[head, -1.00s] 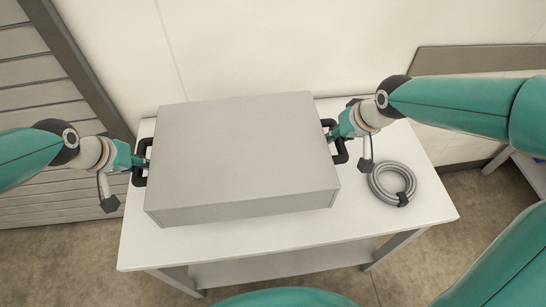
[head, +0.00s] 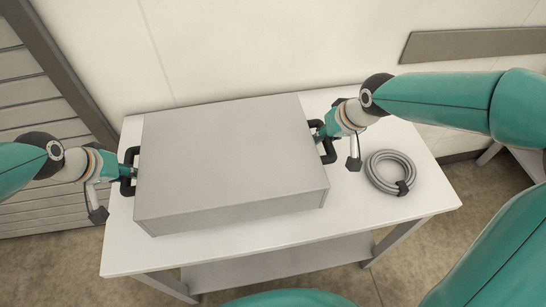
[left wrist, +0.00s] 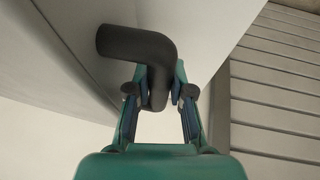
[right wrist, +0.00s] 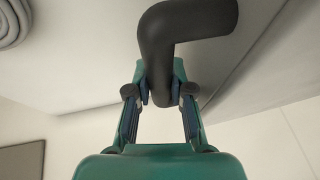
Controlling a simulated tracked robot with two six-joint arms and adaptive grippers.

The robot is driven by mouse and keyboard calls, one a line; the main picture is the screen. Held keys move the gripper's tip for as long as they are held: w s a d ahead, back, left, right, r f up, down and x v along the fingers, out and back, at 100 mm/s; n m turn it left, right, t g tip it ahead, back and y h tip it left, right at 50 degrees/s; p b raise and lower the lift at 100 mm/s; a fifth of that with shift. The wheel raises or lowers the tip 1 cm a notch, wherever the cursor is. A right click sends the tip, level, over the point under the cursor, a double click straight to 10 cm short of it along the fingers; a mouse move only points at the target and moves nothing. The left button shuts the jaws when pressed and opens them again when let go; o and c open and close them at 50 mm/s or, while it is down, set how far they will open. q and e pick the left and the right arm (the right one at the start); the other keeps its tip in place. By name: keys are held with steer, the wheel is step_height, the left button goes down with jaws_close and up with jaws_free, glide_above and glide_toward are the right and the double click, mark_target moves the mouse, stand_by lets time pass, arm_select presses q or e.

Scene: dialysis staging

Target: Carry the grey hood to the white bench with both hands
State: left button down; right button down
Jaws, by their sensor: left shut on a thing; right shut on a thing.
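The grey hood (head: 232,160) is a large flat-topped box with a black handle on each short side. In the head view it is over the white bench (head: 395,222); I cannot tell whether it touches the top. My left gripper (head: 130,172) is shut on the left black handle, which also shows in the left wrist view (left wrist: 140,45). My right gripper (head: 318,136) is shut on the right black handle, seen close in the right wrist view (right wrist: 180,30). The hood looks about level. Its underside is hidden in the head view.
A coiled grey hose (head: 390,172) lies on the bench top to the right of the hood, close to my right gripper. A pale wall (head: 270,45) stands behind the bench. A slatted panel (head: 45,150) is at the left. Bare bench shows along the front.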

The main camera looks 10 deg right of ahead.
arm_select(q)
steer(key=shift+w+a, duration=0.1)
steer(key=shift+a, duration=0.05)
arm_select(e)
steer(key=shift+d+f, duration=0.1)
steer(key=shift+d, duration=0.05)
